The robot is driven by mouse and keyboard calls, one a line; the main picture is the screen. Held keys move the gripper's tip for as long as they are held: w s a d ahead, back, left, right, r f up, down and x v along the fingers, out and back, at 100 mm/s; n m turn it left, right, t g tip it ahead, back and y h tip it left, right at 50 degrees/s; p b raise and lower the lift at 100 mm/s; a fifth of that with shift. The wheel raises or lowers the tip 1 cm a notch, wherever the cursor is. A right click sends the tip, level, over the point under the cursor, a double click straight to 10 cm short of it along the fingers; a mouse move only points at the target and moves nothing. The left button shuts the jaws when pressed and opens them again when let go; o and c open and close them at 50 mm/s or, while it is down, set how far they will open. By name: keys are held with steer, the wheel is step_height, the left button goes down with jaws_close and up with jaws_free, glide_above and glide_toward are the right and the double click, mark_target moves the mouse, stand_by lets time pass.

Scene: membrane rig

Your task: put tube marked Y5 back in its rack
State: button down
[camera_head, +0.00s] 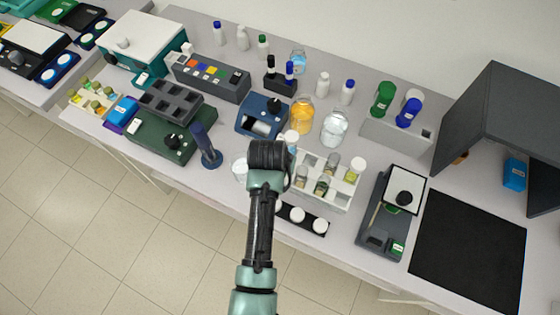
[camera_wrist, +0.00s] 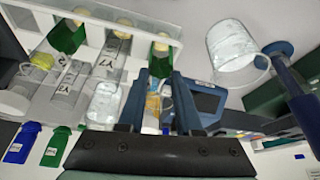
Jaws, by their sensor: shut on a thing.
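My gripper (camera_wrist: 162,74) is shut on a narrow tube (camera_wrist: 160,50), which shows between its fingertips with a pale yellow cap and a green part. Its mark is not readable and the fingers hide part of it. The clear rack (camera_wrist: 165,27) is beside it on the left in the wrist view, with several capped tubes, some labelled with a Y. I cannot tell whether the held tube touches the rack. In the head view, my gripper (camera_head: 268,155) is left of the white rack (camera_head: 325,203), and its fingers are hidden.
A glass beaker (camera_wrist: 235,55) stands close on the other side of my gripper, beside a blue stand (camera_head: 205,150). An amber bottle (camera_head: 302,118) and a clear jar (camera_head: 334,130) stand behind the rack. A black tray of white discs (camera_head: 320,225) lies at the front. A balance (camera_head: 378,235) stands right.

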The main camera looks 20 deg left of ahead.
steer(key=shift+f, duration=0.35)
steer(key=c, duration=0.5)
jaws_free()
steer(key=shift+r, duration=0.1)
steer(key=b+v, duration=0.1)
steer(key=v, duration=1.1)
steer(key=shift+s+r+b, duration=0.1)
steer(key=shift+r+b, duration=0.3)
